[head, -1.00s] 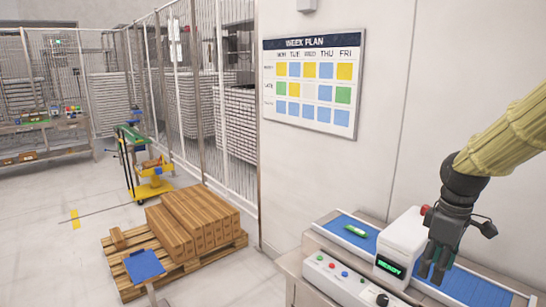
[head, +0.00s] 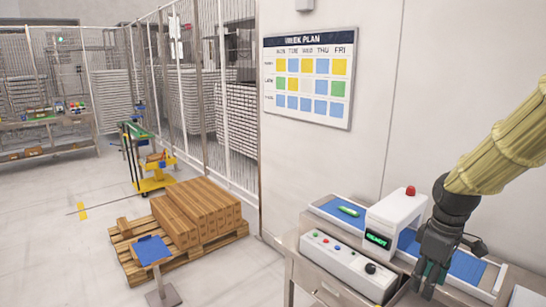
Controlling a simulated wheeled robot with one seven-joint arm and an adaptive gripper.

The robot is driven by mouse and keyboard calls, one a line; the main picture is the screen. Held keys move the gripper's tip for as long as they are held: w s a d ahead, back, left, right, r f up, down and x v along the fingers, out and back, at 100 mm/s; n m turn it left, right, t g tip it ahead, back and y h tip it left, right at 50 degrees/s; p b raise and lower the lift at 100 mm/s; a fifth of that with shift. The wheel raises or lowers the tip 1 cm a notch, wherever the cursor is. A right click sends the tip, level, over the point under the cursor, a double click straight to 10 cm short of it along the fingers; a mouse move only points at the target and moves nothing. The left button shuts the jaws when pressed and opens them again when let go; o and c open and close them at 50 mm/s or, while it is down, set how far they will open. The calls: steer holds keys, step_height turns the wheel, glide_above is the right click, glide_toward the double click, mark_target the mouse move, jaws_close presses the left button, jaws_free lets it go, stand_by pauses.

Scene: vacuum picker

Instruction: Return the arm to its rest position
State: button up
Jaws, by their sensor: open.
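My gripper (head: 428,278) is at the lower right of the head view, on the end of my sleeved arm, pointing down. Its fingers are apart and I see nothing between them. It hangs in front of the right part of the blue conveyor belt (head: 466,268), and cannot be judged as touching it. A white machine housing (head: 395,222) with a green lit display and a red top lamp stands just left of the gripper. A green object (head: 348,211) lies on the belt's left part.
A control box (head: 340,262) with coloured buttons and a black knob stands on the bench front. A wooden pallet (head: 190,256) with brown cartons (head: 200,210) and a blue-topped stand (head: 152,250) are on the left floor. A yellow cart (head: 150,183) stands behind. Open floor lies further left.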

steer(key=w+a+f+m+b, duration=0.1)
steer(key=w+a+f, duration=0.1)
steer(key=f, duration=0.7)
steer(key=w+a+f+m+b, duration=0.1)
steer(key=a+f+b, duration=0.1)
steer(key=f, duration=0.8)
steer(key=s+a+f+m+b, duration=0.25)
steer(key=s+f, duration=0.35)
steer(key=f, duration=0.5)
steer(key=s+a+f+m+b, duration=0.1)
steer(key=s+a+f, duration=0.35)
steer(key=f, duration=0.75)
steer(key=s+a+f+m+b, duration=0.1)
steer(key=s+f+b, duration=0.1)
steer(key=s+f, duration=0.4)
steer(key=s+f+m+b, duration=0.1)
steer(key=s+f, duration=0.6)
steer(key=s, duration=0.5)
steer(key=shift+a+b, duration=0.35)
steer(key=shift+s+r+m, duration=0.1)
steer(key=shift+m, duration=0.15)
